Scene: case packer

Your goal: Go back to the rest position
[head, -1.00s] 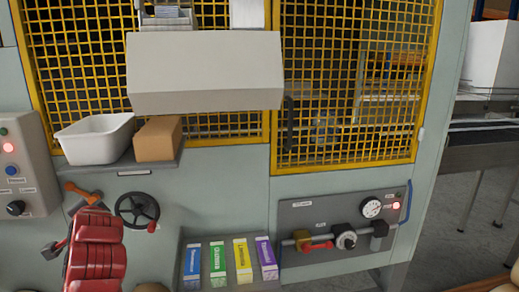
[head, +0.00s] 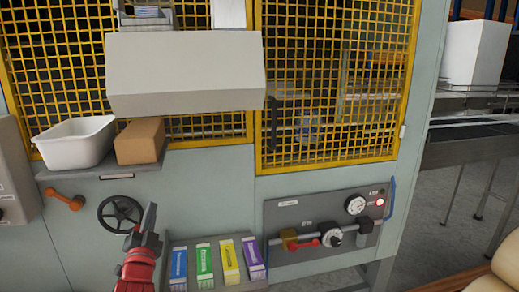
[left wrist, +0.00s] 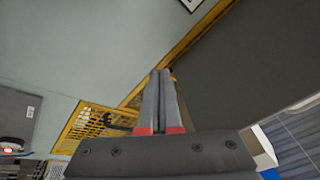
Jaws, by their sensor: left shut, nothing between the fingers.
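My left gripper (head: 150,222) shows low in the head view, on a red arm in front of the grey machine. It is shut and empty, between the black handwheel (head: 120,213) and the row of coloured cartons (head: 204,266). In the left wrist view its two grey fingers (left wrist: 160,78) lie together with nothing between them. My right gripper is not in view.
A shelf (head: 105,172) holds a white bin (head: 75,143) and a brown box (head: 140,141). An orange handle (head: 65,200) is below it. A valve panel (head: 285,218) with a gauge (head: 355,205) is to the right. A light grey hood (head: 185,75) juts out above.

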